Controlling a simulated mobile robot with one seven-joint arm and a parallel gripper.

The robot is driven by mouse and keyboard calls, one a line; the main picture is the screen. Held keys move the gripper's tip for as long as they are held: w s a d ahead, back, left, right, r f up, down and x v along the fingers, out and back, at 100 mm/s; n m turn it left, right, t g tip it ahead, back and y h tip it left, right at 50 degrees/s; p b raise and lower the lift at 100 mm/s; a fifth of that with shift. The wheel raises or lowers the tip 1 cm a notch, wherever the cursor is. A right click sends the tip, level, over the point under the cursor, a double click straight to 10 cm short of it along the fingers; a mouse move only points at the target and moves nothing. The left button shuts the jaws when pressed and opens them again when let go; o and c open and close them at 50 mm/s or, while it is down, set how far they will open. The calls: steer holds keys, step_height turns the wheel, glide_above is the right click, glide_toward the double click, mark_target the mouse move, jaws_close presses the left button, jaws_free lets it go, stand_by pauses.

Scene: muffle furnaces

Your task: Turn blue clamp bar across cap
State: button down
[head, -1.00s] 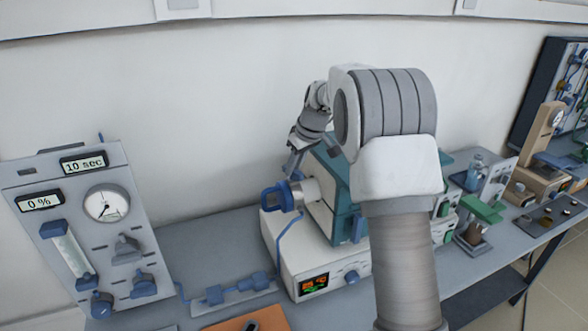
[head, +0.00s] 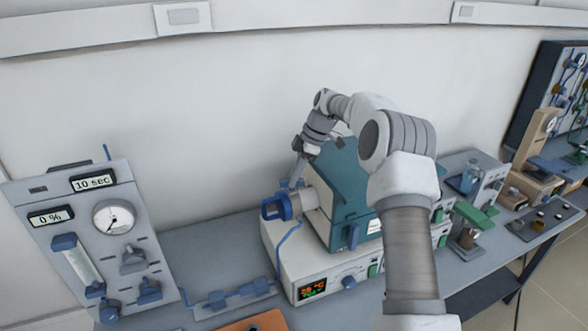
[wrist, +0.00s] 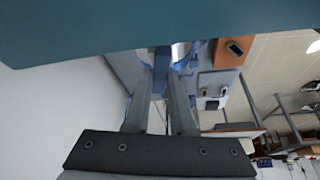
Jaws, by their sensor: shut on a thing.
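A blue cap with blue clamp parts (head: 277,208) sits on the pale tube end (head: 305,199) at the left side of the teal furnace (head: 345,190). My gripper (head: 296,182) reaches down from above, just behind the cap. In the wrist view my gripper (wrist: 161,72) has its two fingers close together on a blue piece (wrist: 162,60), which looks like the clamp bar. The contact is small, and the bar's exact angle across the cap cannot be told. The teal furnace casing (wrist: 150,25) fills the top of the wrist view.
A gas panel (head: 80,230) with a gauge and knobs stands at the left. A blue hose (head: 280,255) runs down from the cap. The furnace's white control base (head: 325,275) is below. More bench equipment (head: 475,220) stands right.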

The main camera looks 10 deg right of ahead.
steer(key=shift+w+n+g+p, duration=0.1)
steer(key=shift+n+g+p, duration=0.5)
steer(key=shift+n+p, duration=0.9)
steer(key=c, duration=0.8)
jaws_free()
steer(key=shift+o, duration=0.2)
